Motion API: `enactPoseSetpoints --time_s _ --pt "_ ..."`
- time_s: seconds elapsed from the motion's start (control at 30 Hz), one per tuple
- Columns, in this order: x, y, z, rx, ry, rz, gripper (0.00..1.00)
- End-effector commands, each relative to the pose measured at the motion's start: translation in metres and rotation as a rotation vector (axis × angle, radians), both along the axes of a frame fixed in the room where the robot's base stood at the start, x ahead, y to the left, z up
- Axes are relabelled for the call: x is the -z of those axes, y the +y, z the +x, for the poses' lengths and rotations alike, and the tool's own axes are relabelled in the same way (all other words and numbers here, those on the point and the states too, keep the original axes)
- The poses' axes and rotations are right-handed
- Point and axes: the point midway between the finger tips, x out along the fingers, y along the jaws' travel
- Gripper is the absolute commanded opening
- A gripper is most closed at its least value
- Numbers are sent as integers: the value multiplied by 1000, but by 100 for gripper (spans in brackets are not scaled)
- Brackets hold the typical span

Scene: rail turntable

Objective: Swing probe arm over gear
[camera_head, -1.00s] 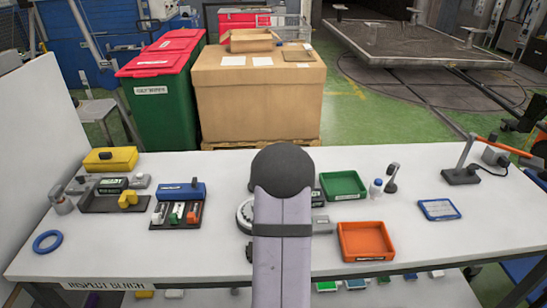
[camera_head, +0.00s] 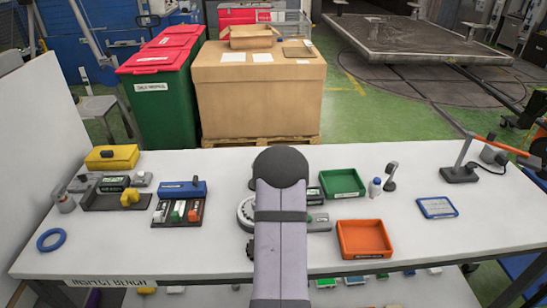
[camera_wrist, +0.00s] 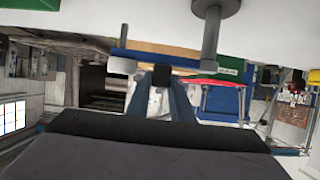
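My arm's lilac link stands in the middle of the head view and hides my gripper there. Part of a round grey toothed device (camera_head: 245,212), perhaps the gear fixture, shows left of my arm, and a grey block (camera_head: 318,222) shows on its right. In the wrist view, which is upside down, my gripper's two blue-grey fingers (camera_wrist: 162,88) reach toward a small black block (camera_wrist: 162,74). A grey post (camera_wrist: 211,36) on a round base stands close by. Contact is unclear.
A rack of colored blocks (camera_head: 178,211), a yellow case (camera_head: 112,158) and a blue ring (camera_head: 50,240) lie left. The front right bench is clear.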

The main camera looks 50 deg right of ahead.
Motion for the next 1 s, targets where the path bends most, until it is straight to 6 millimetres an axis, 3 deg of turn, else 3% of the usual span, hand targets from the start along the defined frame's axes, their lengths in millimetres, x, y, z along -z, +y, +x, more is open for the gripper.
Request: enactPoseSetpoints --time_s 0.47,1.0 --pt "0 2 -1 31 -1 -1 0" --pt "-3 14 -8 257 0 0 0"
